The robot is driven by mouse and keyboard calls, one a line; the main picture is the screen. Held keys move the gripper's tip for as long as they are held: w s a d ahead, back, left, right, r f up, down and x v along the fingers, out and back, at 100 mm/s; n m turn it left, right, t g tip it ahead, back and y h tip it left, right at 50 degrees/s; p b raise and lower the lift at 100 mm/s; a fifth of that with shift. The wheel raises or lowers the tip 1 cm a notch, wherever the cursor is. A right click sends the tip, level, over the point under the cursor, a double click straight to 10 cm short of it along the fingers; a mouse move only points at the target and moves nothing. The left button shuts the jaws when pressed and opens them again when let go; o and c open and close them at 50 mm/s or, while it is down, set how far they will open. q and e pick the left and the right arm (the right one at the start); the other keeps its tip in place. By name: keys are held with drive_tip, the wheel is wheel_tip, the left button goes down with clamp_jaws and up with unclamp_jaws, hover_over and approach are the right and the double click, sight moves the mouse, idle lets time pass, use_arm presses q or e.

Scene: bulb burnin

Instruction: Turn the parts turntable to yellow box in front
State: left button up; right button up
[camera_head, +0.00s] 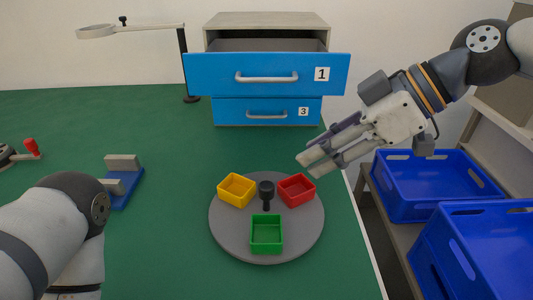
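The parts turntable (225,232) is a round grey disc on the green table. A dark upright knob (266,193) stands near its middle. The yellow box (237,190) sits at the back left of the disc, the red box (297,190) at the back right, and the green box (266,234) at the front. All three look empty. My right gripper (312,163) is above and behind the red box, apart from the turntable, pointing down and left. Its fingers lie close together in this view, and whether they are open is unclear. My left arm fills the lower left; its gripper is out of view.
A drawer cabinet (268,83) stands at the back, with its blue drawer 1 pulled out. A magnifier lamp (97,31) stands beside it. A blue fixture (127,187) with grey blocks is left of the turntable. Blue crates (425,188) stand on the right.

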sight(268, 185)
drive_tip(key=x, duration=0.3)
drive_tip(key=s+x, duration=0.1)
drive_tip(key=x, duration=0.3)
drive_tip(key=b+x, duration=0.1)
drive_tip(key=x, duration=0.2)
drive_tip(key=shift+s+a+f, duration=0.2)
drive_tip(key=shift+s+a, duration=0.05)
drive_tip(key=shift+s, duration=0.05)
drive_tip(key=shift+w+a+f, duration=0.15)
drive_tip(key=shift+a+f, duration=0.2)
drive_tip(key=shift+a, duration=0.1)
use_arm(q)
drive_tip(key=shift+s+f, duration=0.35)
drive_tip(key=shift+s, duration=0.3)
drive_tip(key=shift+s+f, duration=0.3)
drive_tip(key=shift+s, duration=0.3)
use_arm(e)
drive_tip(key=shift+c, duration=0.5)
clamp_jaws()
